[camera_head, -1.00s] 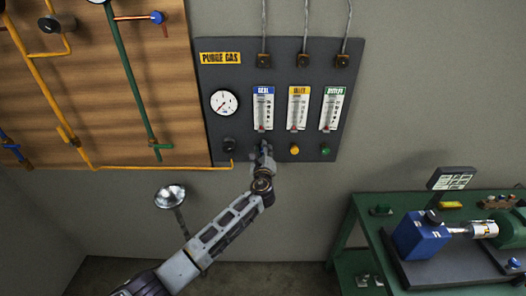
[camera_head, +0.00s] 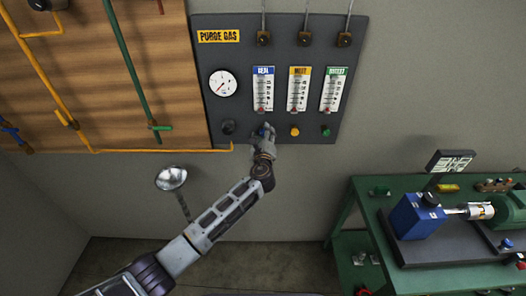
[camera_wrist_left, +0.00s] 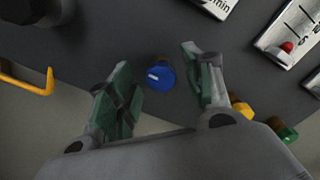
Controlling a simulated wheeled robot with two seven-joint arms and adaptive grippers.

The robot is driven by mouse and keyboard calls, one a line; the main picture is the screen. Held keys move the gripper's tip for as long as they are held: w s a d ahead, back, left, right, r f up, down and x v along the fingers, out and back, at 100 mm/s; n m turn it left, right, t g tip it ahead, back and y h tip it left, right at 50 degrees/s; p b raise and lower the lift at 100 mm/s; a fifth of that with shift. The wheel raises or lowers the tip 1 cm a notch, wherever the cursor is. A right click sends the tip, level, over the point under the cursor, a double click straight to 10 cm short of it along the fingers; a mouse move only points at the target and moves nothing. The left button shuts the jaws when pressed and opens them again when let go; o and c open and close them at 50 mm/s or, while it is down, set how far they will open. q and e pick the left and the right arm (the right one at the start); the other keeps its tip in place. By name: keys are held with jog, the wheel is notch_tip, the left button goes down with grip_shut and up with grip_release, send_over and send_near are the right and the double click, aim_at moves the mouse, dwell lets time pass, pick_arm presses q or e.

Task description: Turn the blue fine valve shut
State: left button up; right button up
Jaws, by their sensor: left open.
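The blue fine valve (camera_wrist_left: 160,78) is a small round knob with a pale mark on its face. It sits on the dark purge gas panel (camera_head: 215,105), below the blue-labelled flow meter (camera_head: 263,90). In the left wrist view my left gripper (camera_wrist_left: 160,88) is open, with one green-padded finger on each side of the knob and gaps to both. In the head view the left gripper (camera_head: 264,138) is in front of the panel and hides most of the knob. My right gripper is not in view.
A yellow knob (camera_head: 294,132) and a green knob (camera_head: 325,131) sit right of the blue one. A black knob (camera_head: 228,127) is to its left, under a round gauge (camera_head: 223,83). A yellow pipe (camera_head: 160,151) runs below left. A green bench (camera_head: 385,255) stands at the right.

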pick_arm(q)
jog(key=s, duration=1)
jog(key=shift+s, duration=0.25)
jog(key=shift+n, duration=0.3)
dwell(0.4)
